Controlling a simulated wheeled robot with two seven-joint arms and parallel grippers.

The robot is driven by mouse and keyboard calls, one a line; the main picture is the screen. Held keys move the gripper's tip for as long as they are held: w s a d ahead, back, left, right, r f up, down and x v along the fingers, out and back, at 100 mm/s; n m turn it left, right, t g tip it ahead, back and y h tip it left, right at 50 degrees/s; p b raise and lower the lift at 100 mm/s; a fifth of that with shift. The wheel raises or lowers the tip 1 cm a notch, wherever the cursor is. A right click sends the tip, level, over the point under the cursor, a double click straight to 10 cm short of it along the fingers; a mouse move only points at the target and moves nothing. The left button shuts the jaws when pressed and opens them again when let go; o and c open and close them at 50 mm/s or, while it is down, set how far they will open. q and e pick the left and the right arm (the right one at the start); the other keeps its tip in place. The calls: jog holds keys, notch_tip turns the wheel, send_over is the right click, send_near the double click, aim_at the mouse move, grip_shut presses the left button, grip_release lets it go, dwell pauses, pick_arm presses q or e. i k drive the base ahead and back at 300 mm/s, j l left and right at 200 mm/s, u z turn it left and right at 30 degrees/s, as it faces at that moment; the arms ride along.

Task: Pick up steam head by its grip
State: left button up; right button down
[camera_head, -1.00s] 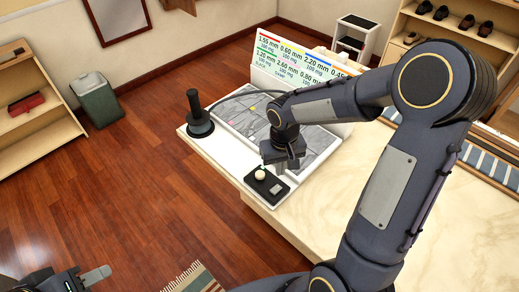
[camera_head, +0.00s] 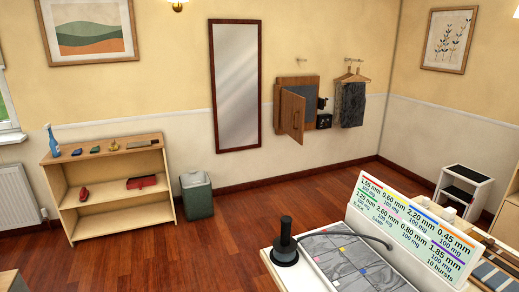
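I cannot tell for certain which thing is the steam head. A small black object (camera_head: 322,102) hangs on the wall at the right side of an open wooden wall cabinet (camera_head: 292,115), just above a black box (camera_head: 323,122). A black upright handle on a round base (camera_head: 285,248) stands on the counter at the bottom, with a dark hose (camera_head: 345,233) close to it running right. Neither of my grippers is in view, so nothing shows in their hold.
A grey towel (camera_head: 350,104) hangs from hangers right of the cabinet. A tall mirror (camera_head: 236,85), a green-grey bin (camera_head: 196,195) and a low wooden shelf (camera_head: 112,185) line the wall. A sign board (camera_head: 415,230) stands on the counter. The wooden floor before the wall is clear.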

aim_at(284, 245)
jog(key=j+z, duration=0.1)
jog(key=z, duration=0.55)
jog(key=i+j+z, duration=0.15)
jog(key=j+z, duration=0.15)
jog(key=j, duration=0.15)
jog(key=i+j+z, duration=0.1)
jog(key=j+z, duration=0.25)
jog(key=j, duration=0.15)
jog(key=j+z, duration=0.3)
jog(key=j, duration=0.2)
jog(key=j+z, duration=0.1)
jog(key=j, duration=1.9)
